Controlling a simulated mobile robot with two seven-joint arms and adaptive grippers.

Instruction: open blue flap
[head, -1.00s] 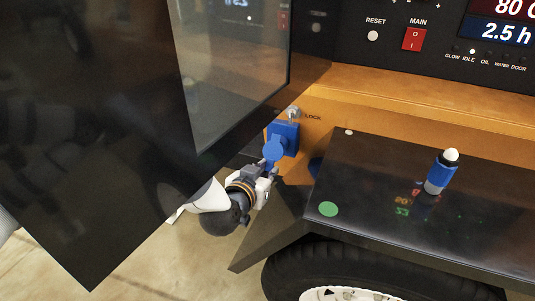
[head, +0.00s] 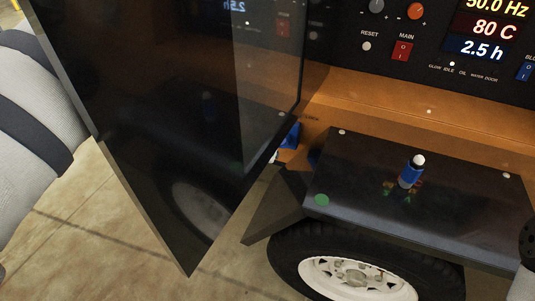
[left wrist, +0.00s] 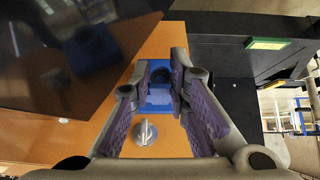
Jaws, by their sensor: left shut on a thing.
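The blue flap (head: 291,137) is on the orange panel low at the machine's left. In the head view only a sliver shows past the edge of the dark door. In the left wrist view the blue flap (left wrist: 158,97) is between the fingertips of my left gripper (left wrist: 161,84), which is shut on it. In the head view the door hides nearly all of this gripper. How far the flap is open cannot be told.
The large dark door (head: 190,130) stands swung out before my left arm. A silver lock knob (left wrist: 145,132) is near the flap. A blue-and-white cylinder (head: 411,172) stands on the dark fender (head: 450,190) over the wheel (head: 355,275). A control panel (head: 430,60) is above.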

